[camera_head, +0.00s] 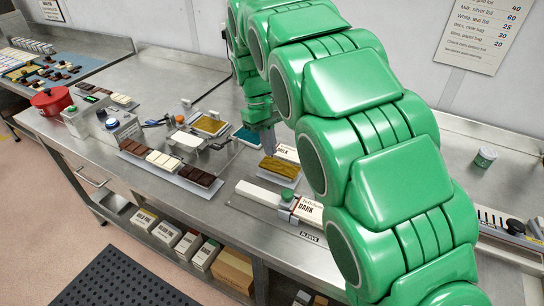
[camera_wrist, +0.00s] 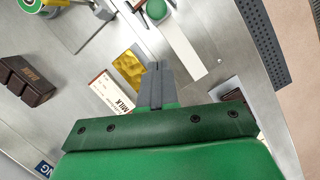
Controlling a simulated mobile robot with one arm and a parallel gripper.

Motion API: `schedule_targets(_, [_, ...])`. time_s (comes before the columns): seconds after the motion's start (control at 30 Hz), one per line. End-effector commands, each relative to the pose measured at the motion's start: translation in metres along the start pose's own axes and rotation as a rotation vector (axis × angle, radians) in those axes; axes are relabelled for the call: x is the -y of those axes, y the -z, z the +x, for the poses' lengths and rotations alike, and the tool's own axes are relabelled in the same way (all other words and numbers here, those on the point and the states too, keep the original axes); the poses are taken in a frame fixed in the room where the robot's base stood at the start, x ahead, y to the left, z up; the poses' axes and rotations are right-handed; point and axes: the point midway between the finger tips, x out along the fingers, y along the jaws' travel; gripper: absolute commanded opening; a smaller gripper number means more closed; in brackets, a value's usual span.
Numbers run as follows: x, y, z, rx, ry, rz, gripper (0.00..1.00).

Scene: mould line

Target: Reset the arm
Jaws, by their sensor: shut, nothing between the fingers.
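My green arm reaches from the lower right up and over the steel bench in the head view. My gripper (camera_head: 268,128) points down near the middle of the bench, beside the MILK sleeve (camera_head: 286,152). In the wrist view the grey fingers of my gripper (camera_wrist: 155,66) are together with nothing between them. A gold-wrapped bar (camera_head: 280,167) lies just in front of the gripper. It also shows in the wrist view (camera_wrist: 128,68), left of the fingertips, with the MILK sleeve (camera_wrist: 113,95) below it.
A tray of chocolate bars (camera_head: 170,165) lies to the left of the gripper. A red pot (camera_head: 51,101) stands far left. Boxes (camera_head: 168,232) fill the shelf below.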

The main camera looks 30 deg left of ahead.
Motion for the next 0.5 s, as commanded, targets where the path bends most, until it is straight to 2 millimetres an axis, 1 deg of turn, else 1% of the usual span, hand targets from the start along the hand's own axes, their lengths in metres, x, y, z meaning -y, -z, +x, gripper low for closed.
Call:
schedule_targets(0.1, [0.000, 0.001, -0.013, -0.003, -0.001, 0.000, 0.00])
schedule_targets(0.2, [0.000, 0.001, -0.020, -0.004, -0.001, 0.000, 0.00])
schedule_targets(0.5, [0.000, 0.000, -0.027, 0.000, 0.000, 0.000, 0.00])
